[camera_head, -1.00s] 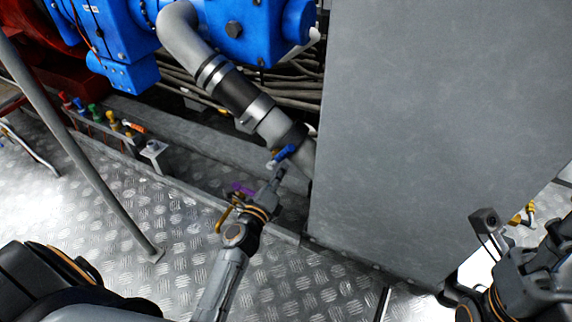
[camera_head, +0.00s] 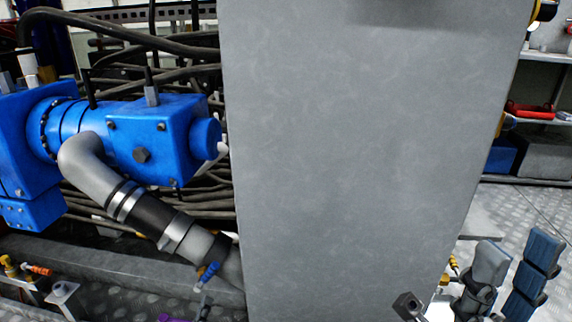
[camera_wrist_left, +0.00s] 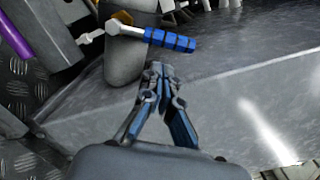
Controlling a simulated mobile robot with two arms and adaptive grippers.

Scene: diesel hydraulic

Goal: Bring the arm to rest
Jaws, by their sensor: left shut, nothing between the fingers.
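My left gripper (camera_wrist_left: 158,72) is shut and empty in the left wrist view, its two dark fingers meeting at the tips. Just beyond the tips is the blue-handled lever (camera_wrist_left: 172,40), set against a grey pipe end. I see no contact between fingers and lever. In the head view the lever (camera_head: 207,272) sits low by the pipe; my left arm is almost wholly below the frame. My right gripper (camera_head: 516,250) shows at the lower right of the head view, its two fingers spread apart with nothing between them.
A large grey cabinet (camera_head: 345,150) fills the middle of the head view. A blue motor housing (camera_head: 150,135) and a bent grey pipe (camera_head: 90,165) stand at left. A purple part (camera_wrist_left: 25,30) is left of the left gripper. Shelving (camera_head: 540,113) stands at far right.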

